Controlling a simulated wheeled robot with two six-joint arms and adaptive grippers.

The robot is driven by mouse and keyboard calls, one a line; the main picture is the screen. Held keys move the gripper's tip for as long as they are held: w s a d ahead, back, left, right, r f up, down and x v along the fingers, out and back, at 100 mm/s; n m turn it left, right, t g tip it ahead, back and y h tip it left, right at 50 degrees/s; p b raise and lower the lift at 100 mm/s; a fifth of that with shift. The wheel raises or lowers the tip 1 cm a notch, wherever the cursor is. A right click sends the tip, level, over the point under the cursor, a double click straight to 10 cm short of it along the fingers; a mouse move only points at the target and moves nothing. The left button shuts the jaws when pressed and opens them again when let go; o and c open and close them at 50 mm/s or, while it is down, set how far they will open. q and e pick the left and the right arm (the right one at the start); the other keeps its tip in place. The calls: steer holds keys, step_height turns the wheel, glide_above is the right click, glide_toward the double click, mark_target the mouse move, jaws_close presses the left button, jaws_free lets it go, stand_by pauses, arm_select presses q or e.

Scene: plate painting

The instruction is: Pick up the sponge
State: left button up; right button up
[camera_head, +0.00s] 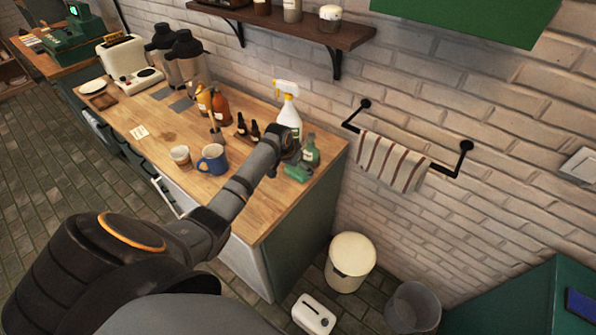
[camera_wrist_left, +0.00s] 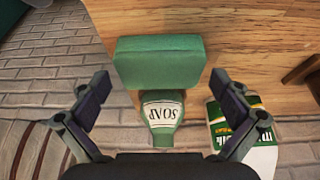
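The sponge is a green block (camera_wrist_left: 160,62) on the wooden counter; in the head view it shows at the counter's right end (camera_head: 298,173), partly behind my left gripper (camera_head: 291,152). In the left wrist view my left gripper (camera_wrist_left: 162,96) has its two fingers spread wide with nothing held. The sponge lies ahead of the fingertips, apart from them and roughly centred between them. My right gripper is in neither view.
A green soap bottle (camera_wrist_left: 161,118) stands beside the sponge, between the fingers in the wrist view. A white spray bottle (camera_head: 289,120) is close by. Small dark bottles (camera_head: 255,131) and a blue mug (camera_head: 213,160) stand to the left. A striped towel (camera_head: 393,163) hangs on the wall.

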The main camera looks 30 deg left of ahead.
mark_target(296, 170)
arm_select(q)
steer(key=c, duration=0.5)
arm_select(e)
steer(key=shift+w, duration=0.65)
arm_select(q)
steer(key=shift+r, duration=0.15)
steer(key=shift+r+b, duration=0.2)
steer(key=shift+b, duration=0.15)
steer(key=v, duration=0.1)
steer(key=b+v, duration=0.1)
steer(key=shift+w+r, duration=0.15)
steer(key=shift+r, duration=0.3)
steer(key=s+d+r+b, duration=0.2)
steer(key=s+r, duration=0.7)
steer(key=s, duration=0.4)
steer(key=shift+s+d+r+b, duration=0.2)
steer(key=shift+d+r+b, duration=0.1)
steer(key=shift+d+b, duration=0.1)
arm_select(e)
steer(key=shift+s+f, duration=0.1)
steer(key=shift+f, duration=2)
